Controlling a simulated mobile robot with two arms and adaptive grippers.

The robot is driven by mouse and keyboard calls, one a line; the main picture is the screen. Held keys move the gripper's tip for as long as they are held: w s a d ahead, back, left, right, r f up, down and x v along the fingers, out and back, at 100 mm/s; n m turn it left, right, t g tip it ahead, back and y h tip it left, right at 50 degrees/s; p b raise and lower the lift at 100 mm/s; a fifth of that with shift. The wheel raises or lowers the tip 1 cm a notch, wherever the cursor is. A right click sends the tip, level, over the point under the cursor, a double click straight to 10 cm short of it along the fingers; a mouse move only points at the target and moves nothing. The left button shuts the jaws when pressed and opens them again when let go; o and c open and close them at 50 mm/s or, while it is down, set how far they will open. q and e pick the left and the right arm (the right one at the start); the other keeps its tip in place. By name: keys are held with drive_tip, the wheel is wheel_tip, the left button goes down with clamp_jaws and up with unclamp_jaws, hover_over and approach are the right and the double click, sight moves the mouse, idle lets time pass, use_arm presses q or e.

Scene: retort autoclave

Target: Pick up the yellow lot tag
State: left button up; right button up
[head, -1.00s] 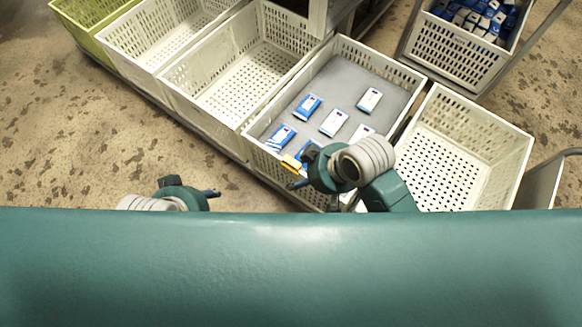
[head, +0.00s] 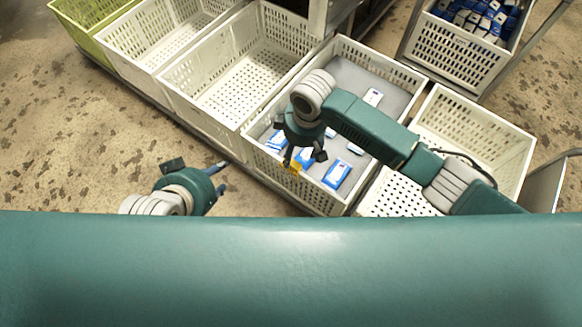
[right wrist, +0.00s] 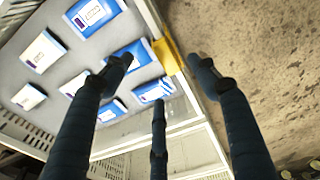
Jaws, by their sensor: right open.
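The yellow lot tag (head: 293,168) sits at the near wall of the grey-lined white crate (head: 345,213), partly hidden behind my right gripper. In the right wrist view the tag (right wrist: 167,57) shows at the crate's edge, between the spread fingertips and beyond them. My right gripper (head: 302,159) is open and empty, fingers pointing down over that wall. I cannot tell whether a finger touches the tag. My left gripper (head: 200,171) is away to the left over the floor, its fingers spread and empty.
Several blue-and-white packs, one near the front corner (head: 337,174), lie on the crate's grey liner close to the tag. Empty white crates stand on both sides, one at the left (head: 245,85). A crate of packs (head: 460,52) stands at the back right. Bare floor lies at the left.

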sight(294, 162)
wheel_tip(294, 162, down, 3)
drive_tip(key=shift+a+r+b, duration=0.1)
drive_tip(key=shift+a+b, duration=0.05)
drive_tip(key=shift+b, duration=0.3)
drive_tip(key=f, duration=0.1)
drive_tip(key=f+b, duration=0.1)
drive_tip(key=shift+s+a+f+b, duration=0.1)
drive_tip(key=shift+a+f+b, duration=0.2)
drive_tip(key=shift+a, duration=0.05)
wheel_tip(294, 162, down, 2)
drive_tip(key=shift+f+b, duration=0.1)
drive_tip(key=shift+b, duration=0.4)
drive_tip(key=shift+a, duration=0.1)
use_arm(q)
drive_tip(key=w+d+r+t+h, duration=0.1)
drive_tip(key=w+d+r+t, duration=0.1)
drive_tip(key=w+r+t, duration=0.3)
drive_tip(key=w+d+r+t+h, duration=0.1)
drive_tip(key=w+d+r+t, duration=0.2)
drive_tip(key=r, duration=0.9)
drive_tip(key=w+t, duration=0.2)
drive_tip(key=w, duration=0.1)
drive_tip(key=shift+w+r+m+h, duration=0.2)
drive_tip(key=shift+r+m+h, duration=0.1)
drive_tip(key=shift+h, duration=0.1)
use_arm(e)
drive_tip(key=c, duration=1.1)
